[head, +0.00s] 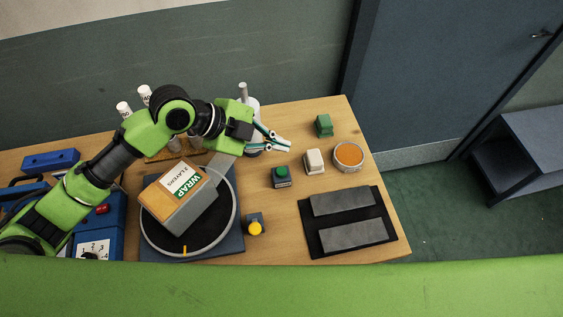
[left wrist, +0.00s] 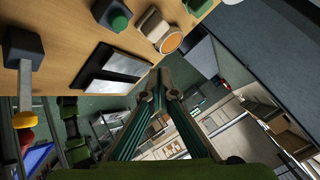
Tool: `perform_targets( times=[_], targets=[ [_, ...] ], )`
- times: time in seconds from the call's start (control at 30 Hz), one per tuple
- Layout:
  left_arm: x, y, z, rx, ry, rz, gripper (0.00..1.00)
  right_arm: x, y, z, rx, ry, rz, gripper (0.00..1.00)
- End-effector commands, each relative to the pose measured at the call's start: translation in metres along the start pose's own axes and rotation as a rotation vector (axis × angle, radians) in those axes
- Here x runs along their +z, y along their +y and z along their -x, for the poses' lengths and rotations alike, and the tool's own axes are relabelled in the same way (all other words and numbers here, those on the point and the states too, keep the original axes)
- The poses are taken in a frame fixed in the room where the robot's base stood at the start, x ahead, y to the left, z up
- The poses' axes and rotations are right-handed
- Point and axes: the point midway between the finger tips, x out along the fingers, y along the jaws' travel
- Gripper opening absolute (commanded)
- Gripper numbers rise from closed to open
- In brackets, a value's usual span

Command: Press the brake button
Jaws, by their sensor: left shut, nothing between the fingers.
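No label marks a brake button. A green button (head: 282,170) sits on a dark box right of the turntable; it also shows at the top of the left wrist view (left wrist: 119,21). A red button (head: 102,209) is on the blue unit at the left. My left gripper (head: 285,145) is shut and empty, above the table's far part; in the head picture its tips are just above the green button. Its fingers (left wrist: 158,88) also show in the left wrist view. My right gripper is not in view.
A box marked WRAP (head: 183,190) lies on the round turntable (head: 147,229). Right of the green button are a pale block (head: 314,162), an orange-topped round tin (head: 349,156) and a green block (head: 324,125). A black tray (head: 318,232) holds grey plates near the front right.

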Motion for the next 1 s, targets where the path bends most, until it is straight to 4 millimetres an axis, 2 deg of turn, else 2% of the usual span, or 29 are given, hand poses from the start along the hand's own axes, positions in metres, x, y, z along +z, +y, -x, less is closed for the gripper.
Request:
perform_targets(
  times=[0.13,0.27,0.5,0.8,1.0],
  targets=[
    [0.000,0.000,0.000,-0.001,0.000,0.000,0.00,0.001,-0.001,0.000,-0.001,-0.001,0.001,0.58],
    [0.002,0.002,-0.003,-0.001,0.000,0.001,0.00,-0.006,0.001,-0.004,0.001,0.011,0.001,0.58],
    [0.013,0.013,-0.019,-0.001,0.001,0.001,0.00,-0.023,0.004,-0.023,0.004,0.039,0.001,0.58],
    [0.035,0.035,-0.049,-0.001,0.001,0.001,0.00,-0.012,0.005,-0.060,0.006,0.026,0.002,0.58],
    [0.044,0.044,-0.060,0.000,-0.001,0.001,0.00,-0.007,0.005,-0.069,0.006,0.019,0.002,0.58]
  ],
)
